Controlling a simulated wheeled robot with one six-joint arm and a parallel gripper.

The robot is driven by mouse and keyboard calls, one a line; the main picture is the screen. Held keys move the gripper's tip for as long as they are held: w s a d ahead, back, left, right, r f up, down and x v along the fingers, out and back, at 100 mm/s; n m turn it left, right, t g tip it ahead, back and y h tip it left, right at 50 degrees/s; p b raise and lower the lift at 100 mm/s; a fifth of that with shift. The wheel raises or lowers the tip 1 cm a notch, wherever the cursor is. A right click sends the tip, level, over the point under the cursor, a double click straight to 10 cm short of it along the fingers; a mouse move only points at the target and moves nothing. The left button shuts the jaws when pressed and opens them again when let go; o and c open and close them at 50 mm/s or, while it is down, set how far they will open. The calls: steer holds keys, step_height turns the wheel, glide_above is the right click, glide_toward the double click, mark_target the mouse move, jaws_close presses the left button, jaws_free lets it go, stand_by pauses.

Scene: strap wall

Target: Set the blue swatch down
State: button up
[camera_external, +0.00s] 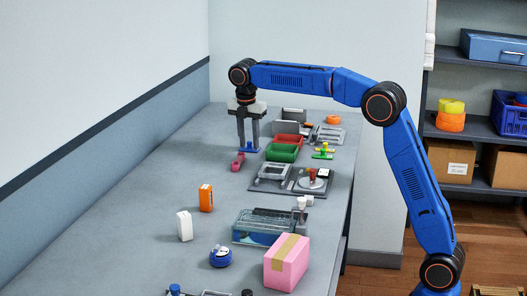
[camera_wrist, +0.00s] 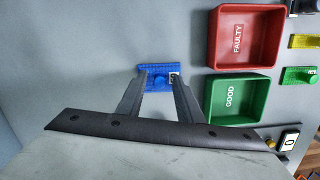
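The blue swatch (camera_wrist: 146,71) is a small flat plate with a round blue knob and a small pale label at its right end. It appears to lie flat on the grey bench, left of the bins. It also shows as a blue patch at the fingertips in the external view (camera_external: 248,149). My gripper (camera_wrist: 159,78) points down over it. The two fingers stand apart on either side of the knob, with a gap visible on each side. The external view also shows my gripper (camera_external: 248,146) with its fingers apart. Whether the fingertips touch the plate is hard to tell.
A green bin marked GOOD (camera_wrist: 208,101) and a red bin marked FAULTY (camera_wrist: 214,47) stand close to the right. Yellow (camera_wrist: 303,41) and green (camera_wrist: 298,76) swatches lie beyond them. A pink object (camera_external: 238,162) lies near my gripper. The bench to the left is clear.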

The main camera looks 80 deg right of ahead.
mark_target(247, 150)
step_height(247, 150, up, 12)
steer(key=a, duration=0.1)
steer(key=shift+w+a, duration=0.15)
steer(key=shift+a, duration=0.1)
stand_by(0.4)
steer(key=shift+r, duration=0.1)
